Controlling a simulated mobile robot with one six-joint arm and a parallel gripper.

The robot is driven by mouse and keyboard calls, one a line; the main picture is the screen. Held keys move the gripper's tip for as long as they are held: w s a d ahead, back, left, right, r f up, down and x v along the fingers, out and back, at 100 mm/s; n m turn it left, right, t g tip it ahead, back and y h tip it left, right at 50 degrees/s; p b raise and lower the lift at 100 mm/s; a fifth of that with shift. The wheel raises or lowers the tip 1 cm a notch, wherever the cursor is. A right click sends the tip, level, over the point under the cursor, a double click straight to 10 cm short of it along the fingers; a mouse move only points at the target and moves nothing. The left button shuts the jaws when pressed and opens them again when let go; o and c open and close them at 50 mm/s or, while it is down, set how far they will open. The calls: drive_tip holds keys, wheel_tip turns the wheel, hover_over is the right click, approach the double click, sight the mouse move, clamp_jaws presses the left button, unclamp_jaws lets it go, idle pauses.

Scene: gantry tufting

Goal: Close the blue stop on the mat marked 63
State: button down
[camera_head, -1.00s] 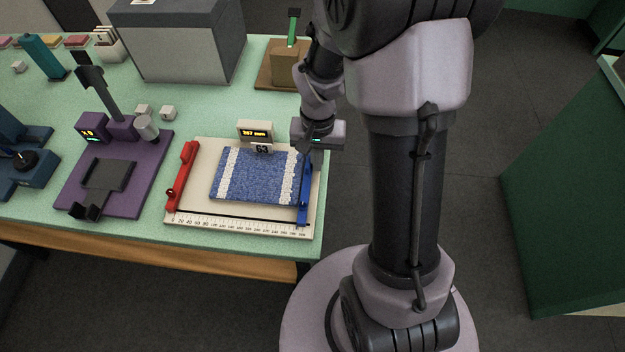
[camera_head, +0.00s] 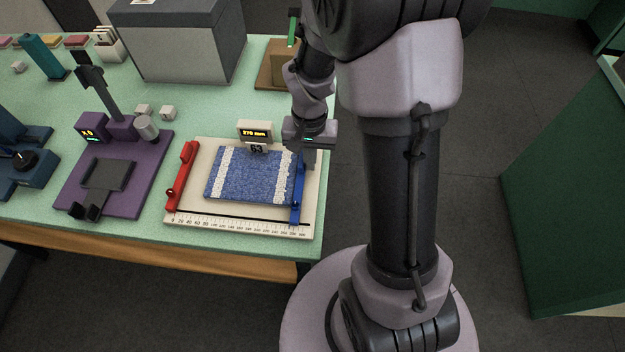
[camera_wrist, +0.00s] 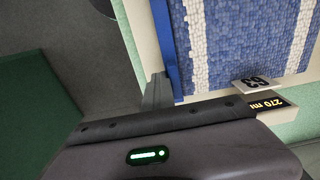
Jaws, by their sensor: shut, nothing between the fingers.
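The blue woven mat (camera_head: 250,175) with white end bands lies on a cream measuring board (camera_head: 235,222). A tag marked 63 (camera_head: 257,149) stands at its back edge; it also shows in the wrist view (camera_wrist: 257,82). The blue stop (camera_head: 298,195) lies along the mat's right edge, seemingly against it; it also shows in the wrist view (camera_wrist: 170,50). My gripper (camera_head: 309,159) is shut and empty, low at the outer right side of the blue stop near its back end. In the wrist view its fingers (camera_wrist: 156,92) are beside the stop, seemingly touching it.
The red stop (camera_head: 181,177) is at the board's left, with a gap to the mat. A display (camera_head: 255,131) behind the board reads 270 mm. A purple device (camera_head: 115,185) stands left, a wooden block stand (camera_head: 272,70) behind. The table's right edge is close.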

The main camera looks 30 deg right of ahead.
drive_tip(key=shift+w+a, duration=0.55)
drive_tip(key=shift+a, duration=0.25)
drive_tip(key=shift+w+a, duration=0.55)
drive_tip(key=shift+a, duration=0.25)
drive_tip(key=shift+w+a, duration=0.55)
drive_tip(key=shift+a, duration=0.25)
idle(1.1)
drive_tip(key=shift+d, duration=0.1)
idle(0.4)
drive_tip(key=shift+s+d, duration=0.35)
drive_tip(key=shift+d, duration=0.05)
wheel_tip(320, 180, up, 8)
drive_tip(key=p, duration=0.6)
wheel_tip(320, 180, up, 8)
drive_tip(key=t+b, duration=0.3)
drive_tip(key=b, duration=0.1)
hover_over(291, 165)
drive_tip(key=s+a, duration=0.3)
drive_tip(key=s, duration=0.2)
drive_tip(key=s+a+r+n+t+y+b, duration=0.1)
drive_tip(key=s+a+r, duration=0.1)
drive_tip(key=s, duration=0.3)
drive_tip(key=s+a+r+n+t+y+b, duration=0.1)
drive_tip(key=s+a+r, duration=0.1)
drive_tip(key=s, duration=0.4)
drive_tip(key=shift+s+a+r+t+b, duration=0.2)
drive_tip(key=shift+r+t+b, duration=0.15)
drive_tip(key=shift+r, duration=0.3)
